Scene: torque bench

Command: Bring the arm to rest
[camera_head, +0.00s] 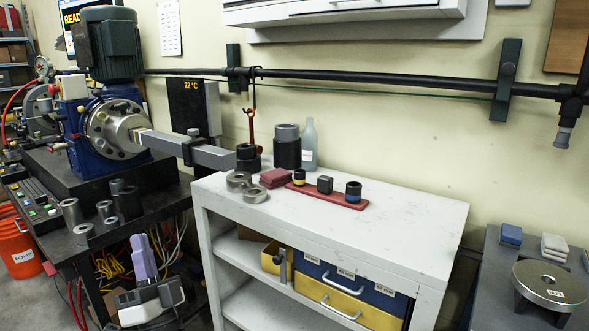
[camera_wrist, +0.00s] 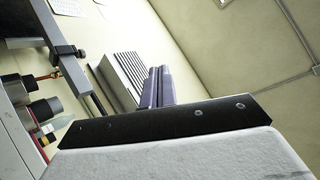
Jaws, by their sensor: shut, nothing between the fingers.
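My gripper (camera_head: 141,240) is low at the left in the head view, its pale purple fingers pointing up. It is beside the front of the dark bench (camera_head: 160,205) and left of the white shelf unit (camera_head: 400,235). In the wrist view, the two fingers of my gripper (camera_wrist: 158,72) lie side by side, shut, with nothing seen between them. Part of my arm shows at the bottom of the head view; the rest is out of frame.
A blue machine (camera_head: 75,130) with a grey bar (camera_head: 185,145) reaching toward the shelf unit stands on the dark bench. Metal sleeves (camera_head: 72,211) sit near its front edge. Cables hang behind my gripper. An orange bucket (camera_head: 20,250) stands at far left.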

